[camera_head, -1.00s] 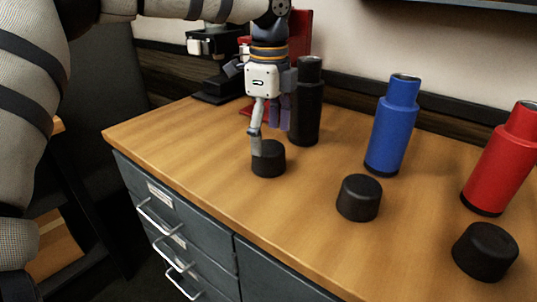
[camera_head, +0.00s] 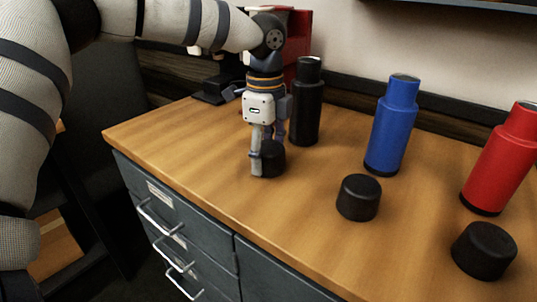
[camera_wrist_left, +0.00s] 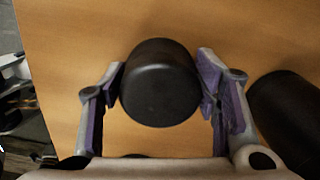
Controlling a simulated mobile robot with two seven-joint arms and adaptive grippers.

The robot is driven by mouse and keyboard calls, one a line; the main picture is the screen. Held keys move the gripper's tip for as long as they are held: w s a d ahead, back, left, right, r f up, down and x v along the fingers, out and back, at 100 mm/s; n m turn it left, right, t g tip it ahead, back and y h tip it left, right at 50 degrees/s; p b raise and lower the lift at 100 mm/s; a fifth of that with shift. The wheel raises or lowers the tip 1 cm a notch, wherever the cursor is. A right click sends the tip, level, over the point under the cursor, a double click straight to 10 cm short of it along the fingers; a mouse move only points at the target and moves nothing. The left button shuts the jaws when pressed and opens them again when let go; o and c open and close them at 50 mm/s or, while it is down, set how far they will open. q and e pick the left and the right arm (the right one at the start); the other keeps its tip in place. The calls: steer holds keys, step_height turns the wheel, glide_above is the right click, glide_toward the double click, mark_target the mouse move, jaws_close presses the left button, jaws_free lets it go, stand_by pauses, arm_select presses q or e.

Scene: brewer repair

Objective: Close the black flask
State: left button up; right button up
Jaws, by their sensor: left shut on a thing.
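The black flask (camera_head: 307,103) stands upright and without a cap on the wooden counter; it also shows at the right edge of the left wrist view (camera_wrist_left: 287,115). A black cap (camera_head: 272,160) stands on the counter in front of it. My left gripper (camera_head: 267,160) reaches down over this cap, with one finger at each side. In the left wrist view the cap (camera_wrist_left: 160,82) sits between the purple pads of my left gripper (camera_wrist_left: 161,88), which is shut on it. The cap appears to rest on the counter. My right gripper is out of view.
A blue flask (camera_head: 393,127) and a red flask (camera_head: 501,160) stand to the right. Two more black caps, one in the middle (camera_head: 358,198) and one at the right (camera_head: 484,251), lie in front of them. A black and red machine (camera_head: 220,88) stands behind my left gripper.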

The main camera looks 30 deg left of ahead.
mark_target(264, 148)
arm_select(q)
steer(key=r, duration=0.3)
steer(key=s+r, duration=0.1)
steer(key=shift+d+r+p, duration=0.1)
steer(key=shift+r+p, duration=0.25)
steer(key=shift+r, duration=0.05)
steer(key=s+d+r, duration=0.2)
steer(key=s+r, duration=0.6)
steer(key=s, duration=0.4)
steer(key=shift+s, duration=0.4)
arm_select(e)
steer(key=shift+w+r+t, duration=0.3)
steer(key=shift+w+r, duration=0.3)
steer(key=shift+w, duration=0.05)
